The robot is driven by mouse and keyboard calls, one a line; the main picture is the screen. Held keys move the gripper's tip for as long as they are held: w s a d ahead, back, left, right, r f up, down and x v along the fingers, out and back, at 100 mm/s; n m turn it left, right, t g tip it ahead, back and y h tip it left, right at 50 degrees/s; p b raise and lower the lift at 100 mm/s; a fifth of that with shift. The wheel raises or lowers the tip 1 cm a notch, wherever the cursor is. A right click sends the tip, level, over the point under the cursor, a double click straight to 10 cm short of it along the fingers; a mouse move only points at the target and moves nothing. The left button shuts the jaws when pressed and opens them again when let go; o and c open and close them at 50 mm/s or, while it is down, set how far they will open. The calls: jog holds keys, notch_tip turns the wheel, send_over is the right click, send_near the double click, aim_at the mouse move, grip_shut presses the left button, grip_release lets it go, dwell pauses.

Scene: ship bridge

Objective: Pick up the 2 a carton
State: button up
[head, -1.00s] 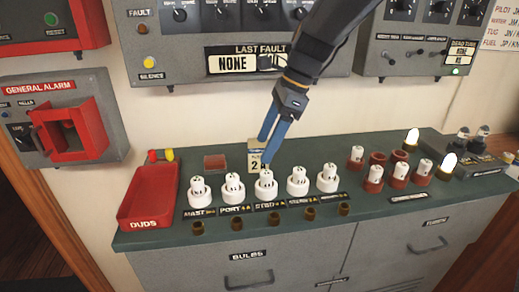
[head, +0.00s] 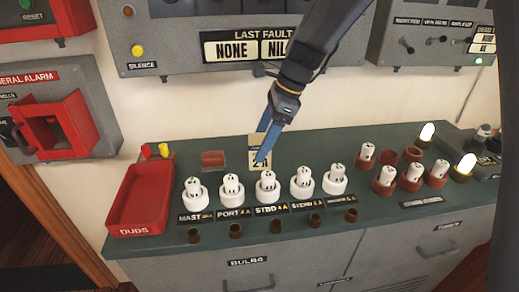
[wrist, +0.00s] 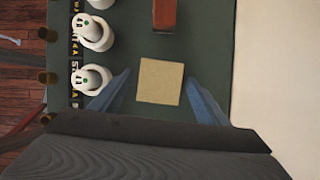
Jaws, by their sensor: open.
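The 2 A carton (head: 254,156) is a small cream box with dark print. It stands upright on the green counter behind the row of white sockets. In the wrist view its plain tan top (wrist: 160,81) lies between my two blue fingers, with a gap on each side. My gripper (head: 262,150) points down at the carton and is open. In the head view a finger covers part of the carton's right side. I cannot tell how far the fingertips reach down beside it.
White fuse holders (head: 267,187) stand in a row just in front of the carton. A brown-red block (head: 213,160) is to its left, and a red DUDS tray (head: 141,198) is further left. Lit bulbs and red holders (head: 411,178) are at right. The wall panel (head: 170,50) rises behind.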

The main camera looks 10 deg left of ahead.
jog(key=shift+x, duration=0.85)
jog(key=shift+c, duration=0.2)
jog(key=c, duration=1.3)
jog(key=shift+c, duration=0.2)
jog(key=shift+s+r, duration=0.1)
jog(key=shift+r, duration=0.1)
